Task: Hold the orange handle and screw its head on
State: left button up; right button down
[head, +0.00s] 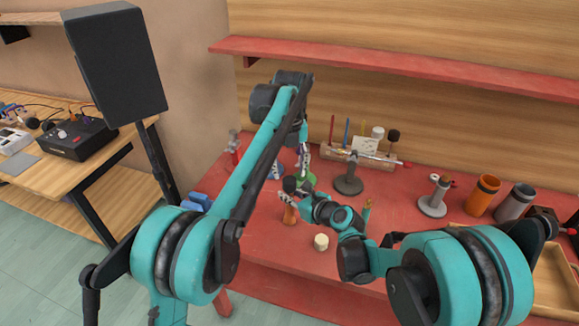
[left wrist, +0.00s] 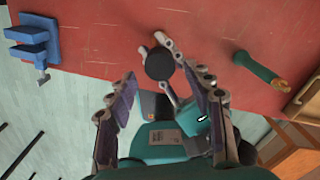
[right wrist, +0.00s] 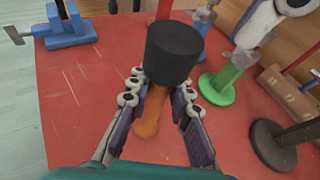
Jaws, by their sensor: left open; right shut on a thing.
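The orange handle (right wrist: 150,112) stands upright between the fingers of my right gripper (right wrist: 157,88), which is shut on it. The handle also shows in the head view (head: 290,215), low over the red table. The black cylindrical head (right wrist: 174,50) sits on top of the handle. I cannot tell how far it is threaded on. In the left wrist view the head shows as a dark disc (left wrist: 159,63). My left gripper (left wrist: 160,78) is open, its fingers apart on either side of the head and not visibly touching it. In the head view my left gripper (head: 303,160) is above the handle.
A blue clamp (right wrist: 66,24) is at the table's left edge. A green stand (right wrist: 222,84) and a dark round stand (right wrist: 272,146) are close to the right gripper. A cream cylinder (head: 321,242) lies near the front. Orange (head: 483,196) and grey (head: 515,203) cups stand at the right.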

aim_at(289, 180)
pick_arm(q)
jog(key=n, duration=0.7)
jog(key=shift+r, duration=0.35)
jog(key=n, duration=0.5)
jog(key=shift+r, duration=0.2)
jog(key=n, duration=0.4)
jog(key=shift+r+n, duration=0.2)
jog(key=shift+n, duration=0.1)
jog(key=n, duration=0.4)
jog(key=shift+r+n, duration=0.2)
jog(key=shift+n, duration=0.2)
jog(key=n, duration=0.4)
jog(key=shift+r+n, duration=0.25)
jog(key=shift+n, duration=0.15)
jog(key=n, duration=0.4)
jog(key=shift+r, duration=0.15)
jog(key=n, duration=0.5)
jog(key=shift+r, duration=0.2)
jog(key=shift+f, duration=0.1)
jog(key=shift+f, duration=3.95)
